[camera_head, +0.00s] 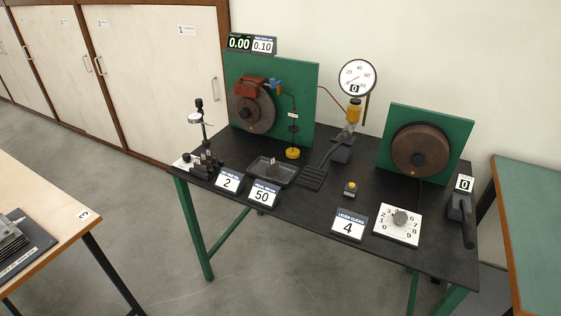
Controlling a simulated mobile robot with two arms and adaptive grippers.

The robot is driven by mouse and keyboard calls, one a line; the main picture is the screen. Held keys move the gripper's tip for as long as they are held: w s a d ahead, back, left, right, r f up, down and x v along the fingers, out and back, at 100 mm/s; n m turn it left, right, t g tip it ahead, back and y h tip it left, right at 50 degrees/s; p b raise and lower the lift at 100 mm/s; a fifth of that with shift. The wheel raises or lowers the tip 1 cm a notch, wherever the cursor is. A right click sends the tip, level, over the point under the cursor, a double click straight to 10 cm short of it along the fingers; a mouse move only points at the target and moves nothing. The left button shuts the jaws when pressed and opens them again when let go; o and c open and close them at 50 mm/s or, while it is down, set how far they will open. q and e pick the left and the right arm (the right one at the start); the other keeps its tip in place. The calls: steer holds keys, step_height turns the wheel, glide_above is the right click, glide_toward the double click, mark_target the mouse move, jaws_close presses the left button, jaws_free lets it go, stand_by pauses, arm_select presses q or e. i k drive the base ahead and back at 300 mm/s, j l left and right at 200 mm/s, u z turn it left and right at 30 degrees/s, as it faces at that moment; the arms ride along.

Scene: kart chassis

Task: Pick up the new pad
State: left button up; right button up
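No pad can be told for sure in this view. A small grey-brown piece (271,163) stands in a dark shallow tray (286,181) on the black workbench (320,205); it is too small to tell whether it is the new pad. A red caliper (250,87) sits over a rusty brake disc (247,113) on a green upright panel (300,88). Neither of my grippers is in view.
A dial-gauge stand (200,140) is at the bench's left end. A pedal (325,165), a pressure gauge (357,78), a second green panel with a drum (420,150), number cards and a lever (466,218) also stand there. Tables flank it; grey floor (120,200) lies open at left.

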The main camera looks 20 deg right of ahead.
mark_target(198, 165)
steer(key=i+j+z, duration=0.3)
steer(key=i, duration=0.3)
steer(key=i+j+z, duration=0.3)
steer(key=i, duration=0.25)
